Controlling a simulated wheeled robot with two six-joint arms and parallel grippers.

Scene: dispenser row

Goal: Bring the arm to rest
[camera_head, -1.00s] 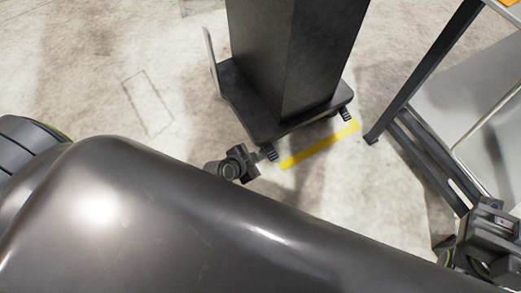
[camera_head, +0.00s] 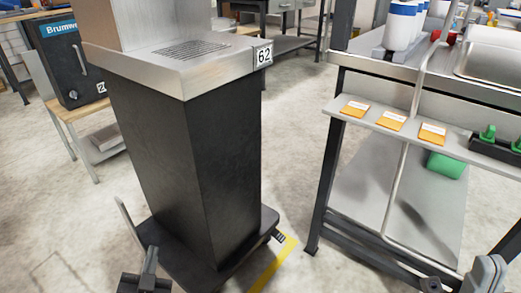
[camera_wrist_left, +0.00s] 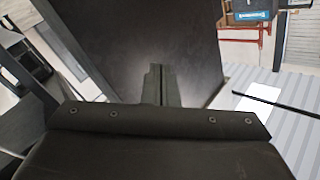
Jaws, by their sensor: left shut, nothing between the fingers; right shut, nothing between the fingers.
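My left gripper (camera_head: 150,262) is at the bottom left of the head view, in front of the foot of the dark pedestal. Its fingers are together and hold nothing. In the left wrist view the closed fingers (camera_wrist_left: 158,85) point at a dark flat surface, with no object between them. My right gripper (camera_head: 485,272) is at the bottom right corner of the head view, partly cut off by the frame edge. It is shut, and no held object shows.
A dark pedestal (camera_head: 190,165) with a steel top and a plate marked 62 stands on a wheeled base. A steel workbench (camera_head: 435,85) with orange cards (camera_head: 391,120) on its shelf stands at right. Concrete floor (camera_head: 300,165) lies between them. A yellow strip (camera_head: 273,265) marks the floor.

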